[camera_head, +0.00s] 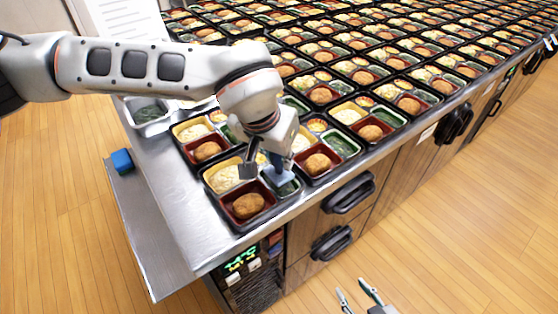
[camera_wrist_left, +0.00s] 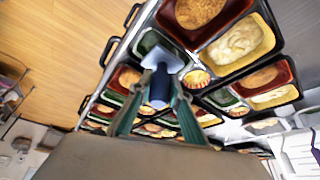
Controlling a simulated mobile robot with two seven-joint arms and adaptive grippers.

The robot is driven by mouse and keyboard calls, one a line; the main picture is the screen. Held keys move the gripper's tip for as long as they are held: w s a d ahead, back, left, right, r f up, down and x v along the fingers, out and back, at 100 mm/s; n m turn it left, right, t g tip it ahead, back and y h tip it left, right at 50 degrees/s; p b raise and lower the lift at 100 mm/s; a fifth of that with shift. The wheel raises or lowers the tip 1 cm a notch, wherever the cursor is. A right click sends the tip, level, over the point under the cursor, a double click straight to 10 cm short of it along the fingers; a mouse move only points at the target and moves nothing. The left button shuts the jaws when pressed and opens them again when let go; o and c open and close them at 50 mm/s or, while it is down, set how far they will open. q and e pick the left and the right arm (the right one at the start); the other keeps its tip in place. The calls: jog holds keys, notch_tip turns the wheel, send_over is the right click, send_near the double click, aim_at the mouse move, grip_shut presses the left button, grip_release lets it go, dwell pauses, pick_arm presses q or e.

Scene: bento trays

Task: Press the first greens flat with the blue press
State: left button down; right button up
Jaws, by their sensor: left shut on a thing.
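My left gripper (camera_head: 263,168) is shut on the blue press, over the front corner bento tray (camera_head: 236,225). The press (camera_head: 280,174) has a pale blue plate and sits at the greens compartment of that tray, with dark greens (camera_head: 290,188) showing beside it. In the left wrist view my left gripper (camera_wrist_left: 159,88) holds the dark blue handle of the press (camera_wrist_left: 158,92), and the plate lies over the green compartment (camera_wrist_left: 148,42). Whether the plate touches the greens is unclear. My right gripper (camera_head: 357,296) is at the bottom edge, open and empty, away from the counter.
A container with greens (camera_head: 148,112) stands at the counter's left. A blue block (camera_head: 122,160) sits on the left ledge. Many filled trays cover the counter to the back and right. The metal front left counter (camera_head: 185,225) is clear. Black handles (camera_head: 348,193) jut from the front.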

pick_arm(q)
jog(key=shift+r+p, duration=1.45)
jog(key=shift+r, duration=1.4)
pick_arm(e)
jog(key=r, duration=0.2)
jog(key=w+r, duration=0.1)
jog(key=r, duration=0.1)
jog(key=shift+w+r, duration=0.15)
jog(key=shift+r, duration=0.05)
pick_arm(q)
jog(key=shift+w, duration=0.1)
pick_arm(e)
jog(key=shift+f, duration=0.1)
